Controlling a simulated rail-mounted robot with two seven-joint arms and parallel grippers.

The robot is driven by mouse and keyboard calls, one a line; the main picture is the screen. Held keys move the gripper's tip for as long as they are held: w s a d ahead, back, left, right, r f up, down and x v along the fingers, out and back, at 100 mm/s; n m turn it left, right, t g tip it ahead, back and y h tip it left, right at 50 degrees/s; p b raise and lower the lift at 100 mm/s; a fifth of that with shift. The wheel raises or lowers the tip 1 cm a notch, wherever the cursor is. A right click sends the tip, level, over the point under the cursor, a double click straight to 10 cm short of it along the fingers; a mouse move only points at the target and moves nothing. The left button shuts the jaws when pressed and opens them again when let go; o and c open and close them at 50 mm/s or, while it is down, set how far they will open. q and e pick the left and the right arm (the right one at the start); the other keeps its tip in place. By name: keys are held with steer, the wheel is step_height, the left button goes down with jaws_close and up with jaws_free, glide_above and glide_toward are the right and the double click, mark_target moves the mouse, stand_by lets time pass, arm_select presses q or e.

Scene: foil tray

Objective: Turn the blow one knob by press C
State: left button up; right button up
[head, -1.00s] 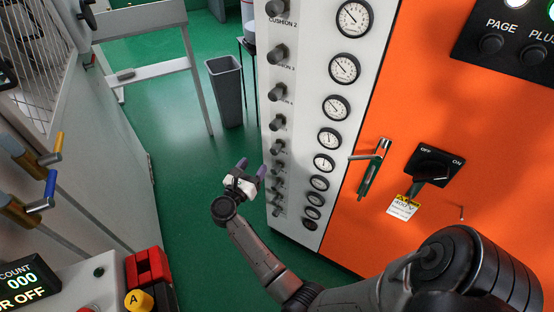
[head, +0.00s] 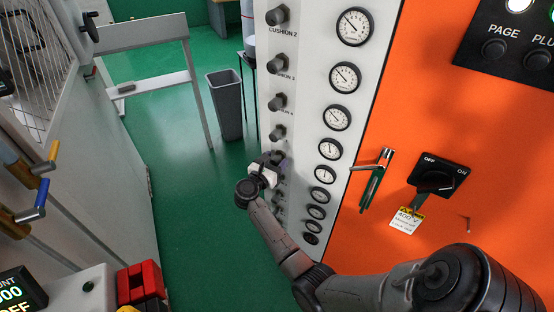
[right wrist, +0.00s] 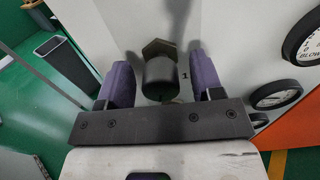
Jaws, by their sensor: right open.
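My right gripper (head: 270,160) is at the column of dark knobs on the white panel, at about the middle of its height. In the right wrist view my right gripper (right wrist: 160,80) is open. Its two purple fingers stand on either side of a dark knob (right wrist: 160,78), with a gap visible on each side. A "1" is printed to the right of this knob, and the rest of its label is hidden. In the head view the gripper largely covers this knob. My left gripper is not in view.
Other knobs (head: 277,104) sit above and below on the same panel, with round gauges (head: 337,118) to their right. An orange cabinet (head: 420,120) with a handle and an off/on switch (head: 437,175) is farther right. A grey bin (head: 226,105) stands on open green floor.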

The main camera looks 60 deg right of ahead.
steer(key=shift+d, duration=0.75)
steer(key=shift+c, duration=0.2)
steer(key=c, duration=0.9)
